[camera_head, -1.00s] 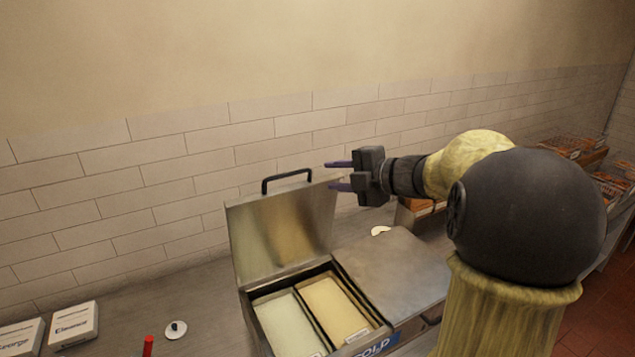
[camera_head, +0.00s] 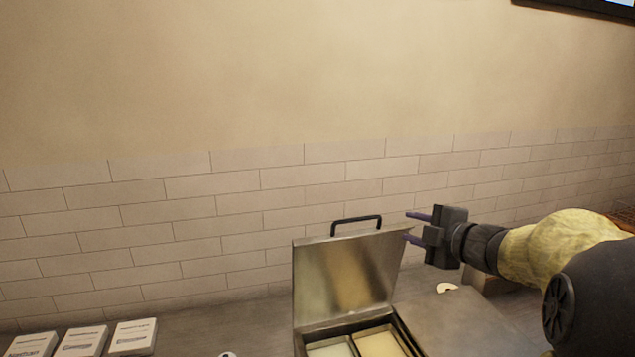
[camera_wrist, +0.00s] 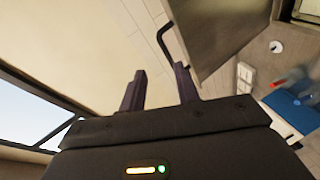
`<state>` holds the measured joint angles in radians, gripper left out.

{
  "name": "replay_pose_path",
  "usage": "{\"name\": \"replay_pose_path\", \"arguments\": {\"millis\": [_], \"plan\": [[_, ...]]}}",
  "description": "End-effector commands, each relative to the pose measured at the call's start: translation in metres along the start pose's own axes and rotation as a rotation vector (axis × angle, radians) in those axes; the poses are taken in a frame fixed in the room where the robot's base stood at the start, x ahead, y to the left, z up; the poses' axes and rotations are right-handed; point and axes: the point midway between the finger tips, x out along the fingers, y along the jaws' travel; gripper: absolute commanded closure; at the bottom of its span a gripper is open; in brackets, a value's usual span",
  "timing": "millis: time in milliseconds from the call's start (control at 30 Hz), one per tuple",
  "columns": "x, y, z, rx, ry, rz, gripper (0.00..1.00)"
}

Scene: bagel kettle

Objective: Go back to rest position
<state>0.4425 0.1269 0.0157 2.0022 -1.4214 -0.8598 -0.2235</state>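My gripper (camera_head: 412,227) is open and empty, its two dark purple fingers apart and pointing left in the head view. It hangs above the counter, just right of the raised lid (camera_head: 345,275) of a metal container. In the wrist view my gripper's fingers (camera_wrist: 158,88) are spread with nothing between them. The lid's black handle (camera_head: 356,222) is left of the fingers in the head view, and shows beyond the fingertips in the wrist view (camera_wrist: 168,44). Whether finger and lid touch cannot be told.
The open container holds a pale and a yellowish slab (camera_head: 380,345). Several white boxes (camera_head: 133,337) stand on the counter at the lower left. A small white disc (camera_head: 447,288) lies right of the lid. A tiled wall is behind; the space above the counter at left is clear.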

Motion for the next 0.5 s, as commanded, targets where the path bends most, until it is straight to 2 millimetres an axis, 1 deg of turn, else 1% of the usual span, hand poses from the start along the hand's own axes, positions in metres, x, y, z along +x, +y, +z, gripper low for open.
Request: {"name": "replay_pose_path", "arguments": {"millis": [33,100,167,267,367,400,467,500], "plan": [[0.006,-0.009,0.001,0.076,-0.050,0.013,0.68],[0.009,-0.021,0.008,0.190,-0.135,0.029,0.68],[0.011,-0.035,0.013,0.291,-0.208,0.035,0.68],[0.009,-0.065,0.020,0.462,-0.333,0.028,0.68],[0.003,-0.102,0.023,0.634,-0.462,0.002,0.68],[-0.001,-0.119,0.023,0.704,-0.514,-0.015,0.68],[-0.009,-0.146,0.021,0.807,-0.594,-0.044,0.68],[-0.015,-0.165,0.019,0.875,-0.648,-0.068,0.68]]}}
